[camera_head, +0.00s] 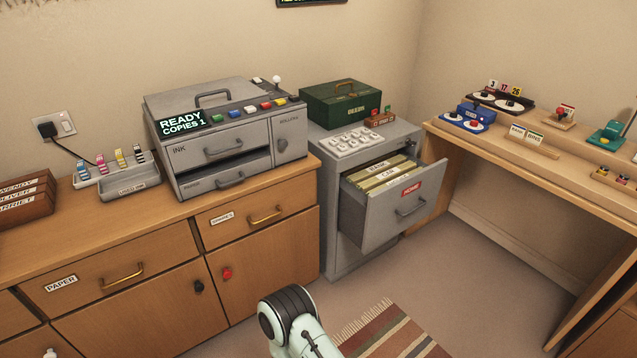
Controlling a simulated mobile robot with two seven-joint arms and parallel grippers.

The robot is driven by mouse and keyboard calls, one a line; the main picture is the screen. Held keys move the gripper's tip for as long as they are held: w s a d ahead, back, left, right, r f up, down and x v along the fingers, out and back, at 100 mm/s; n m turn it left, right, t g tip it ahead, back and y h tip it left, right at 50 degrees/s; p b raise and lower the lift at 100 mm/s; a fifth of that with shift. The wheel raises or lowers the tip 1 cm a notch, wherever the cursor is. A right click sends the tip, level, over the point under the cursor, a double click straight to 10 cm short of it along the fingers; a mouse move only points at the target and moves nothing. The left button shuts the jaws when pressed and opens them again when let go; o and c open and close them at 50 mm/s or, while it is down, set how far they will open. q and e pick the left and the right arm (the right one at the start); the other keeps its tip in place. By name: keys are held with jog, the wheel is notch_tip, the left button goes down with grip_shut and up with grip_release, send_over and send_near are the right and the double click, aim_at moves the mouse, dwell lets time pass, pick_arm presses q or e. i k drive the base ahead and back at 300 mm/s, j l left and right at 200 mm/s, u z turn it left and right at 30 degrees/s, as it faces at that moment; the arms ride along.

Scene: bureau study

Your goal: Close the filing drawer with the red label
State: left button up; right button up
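The grey filing cabinet (333,205) stands in the corner between the wooden counter and the desk. Its top drawer (376,218) is pulled out and carries a red label (411,189) that seems to read "HOME". A grey bar handle (411,207) sits on the drawer front below the label. Hanging folders with tabs (382,172) show inside the drawer. A pale green arm link of mine with a black joint comes in at the bottom middle, well in front of the cabinet. Neither gripper shows in the head view.
A green box (344,103) and a white keypad (353,141) sit on the cabinet top. A grey copier (222,135) stands on the wooden counter (185,212) to the left. A desk (530,150) stands right. A striped rug (393,335) lies on otherwise open floor.

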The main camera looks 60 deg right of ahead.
aim_at(380, 198)
jog(key=z, duration=2.75)
jog(key=i, duration=0.3)
jog(key=u, duration=0.05)
